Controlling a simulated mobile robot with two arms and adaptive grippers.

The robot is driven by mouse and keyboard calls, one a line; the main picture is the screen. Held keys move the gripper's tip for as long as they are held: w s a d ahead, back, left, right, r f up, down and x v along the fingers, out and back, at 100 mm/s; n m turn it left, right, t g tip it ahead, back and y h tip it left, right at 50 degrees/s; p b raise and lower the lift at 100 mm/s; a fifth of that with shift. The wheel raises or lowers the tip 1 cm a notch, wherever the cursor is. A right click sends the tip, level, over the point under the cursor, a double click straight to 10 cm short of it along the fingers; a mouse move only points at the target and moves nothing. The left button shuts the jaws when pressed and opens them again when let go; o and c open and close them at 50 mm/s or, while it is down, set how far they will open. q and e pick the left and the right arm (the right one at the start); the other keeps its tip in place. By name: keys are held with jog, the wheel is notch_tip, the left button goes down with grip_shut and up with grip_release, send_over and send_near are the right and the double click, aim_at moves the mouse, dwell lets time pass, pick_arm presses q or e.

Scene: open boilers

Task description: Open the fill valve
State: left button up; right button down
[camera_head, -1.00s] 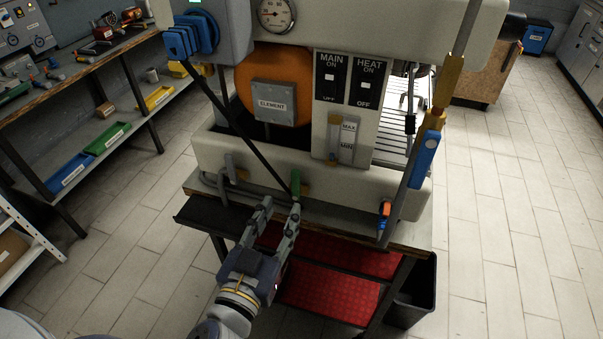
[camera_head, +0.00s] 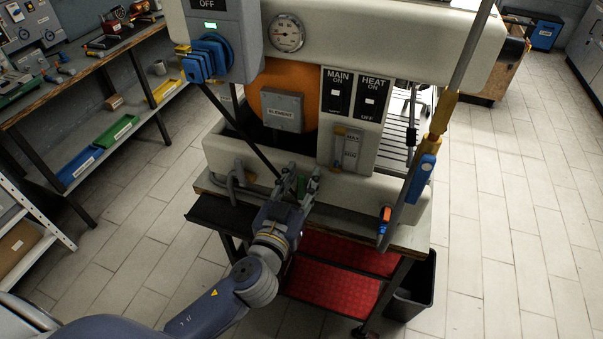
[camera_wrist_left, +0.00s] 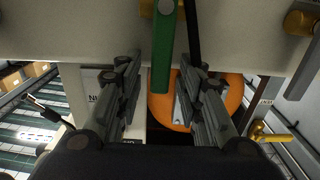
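A green valve lever (camera_head: 302,184) sits low on the front of the boiler (camera_head: 320,177). In the left wrist view the green lever (camera_wrist_left: 163,50) hangs from a brass fitting at the top edge. My left gripper (camera_head: 301,175) is open at the lever, one finger on each side. In the left wrist view the open fingers (camera_wrist_left: 160,76) show gaps on both sides of the lever. A blue-handled valve (camera_head: 424,169) is on the upright pipe at the right. I cannot read a fill label on either valve. My right gripper is not in view.
A dark rod (camera_head: 238,130) slants down close to my left gripper. A blue plug or switch (camera_head: 208,58), the MAIN and HEAT switches (camera_head: 354,95) and a gauge (camera_head: 287,33) are above. The cart's red shelf (camera_head: 335,287) lies below.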

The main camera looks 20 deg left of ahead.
pick_arm(q)
jog(key=shift+w, duration=0.25)
grip_shut()
